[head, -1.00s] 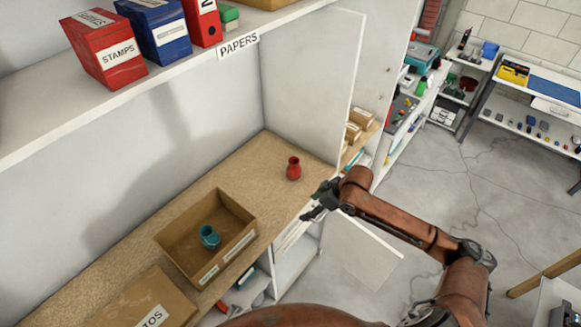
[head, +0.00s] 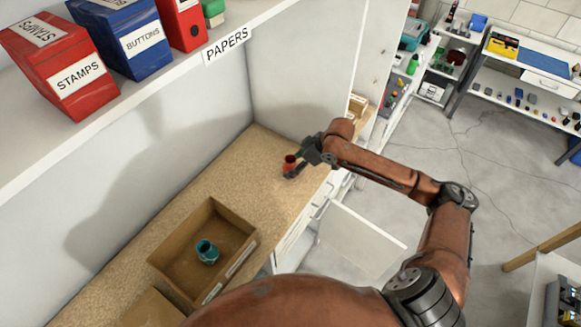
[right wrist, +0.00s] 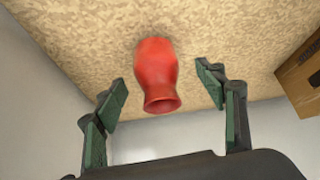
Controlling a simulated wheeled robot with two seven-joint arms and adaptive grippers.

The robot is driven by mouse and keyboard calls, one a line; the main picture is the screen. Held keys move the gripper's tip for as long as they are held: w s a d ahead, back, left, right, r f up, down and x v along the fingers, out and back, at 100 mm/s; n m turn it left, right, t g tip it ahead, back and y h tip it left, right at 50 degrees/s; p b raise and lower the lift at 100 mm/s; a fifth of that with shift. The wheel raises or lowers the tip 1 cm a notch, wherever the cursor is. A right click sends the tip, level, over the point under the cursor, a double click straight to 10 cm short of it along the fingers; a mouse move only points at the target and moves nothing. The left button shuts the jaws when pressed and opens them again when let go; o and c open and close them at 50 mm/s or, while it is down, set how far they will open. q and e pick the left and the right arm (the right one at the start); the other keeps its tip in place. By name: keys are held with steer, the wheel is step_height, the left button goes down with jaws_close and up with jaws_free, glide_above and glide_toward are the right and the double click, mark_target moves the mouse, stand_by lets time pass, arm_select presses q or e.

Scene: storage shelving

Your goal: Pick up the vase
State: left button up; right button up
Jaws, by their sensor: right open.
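In the right wrist view the vase (right wrist: 156,75) lies between the two open fingers of the gripper (right wrist: 172,98), with a gap on each side. A teal vase (head: 207,252) stands in an open cardboard box (head: 165,262) on the same counter. My left gripper is not in view.
A shelf (head: 130,95) with red and blue bins hangs above the counter. A white side panel (head: 300,75) bounds the counter's far end. An open drawer or door (head: 355,240) juts out below the counter.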

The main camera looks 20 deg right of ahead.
mark_target(296, 165)
steer(key=x, duration=0.3)
steer(key=shift+d+f, duration=0.15)
steer(key=shift+d, duration=0.15)
steer(key=shift+w+a+f, duration=0.2)
steer(key=shift+w+f, duration=0.05)
steer(key=shift+f, duration=0.35)
steer(key=c, duration=1.3)
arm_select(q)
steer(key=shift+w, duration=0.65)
arm_select(e)
steer(key=shift+c, duration=0.6)
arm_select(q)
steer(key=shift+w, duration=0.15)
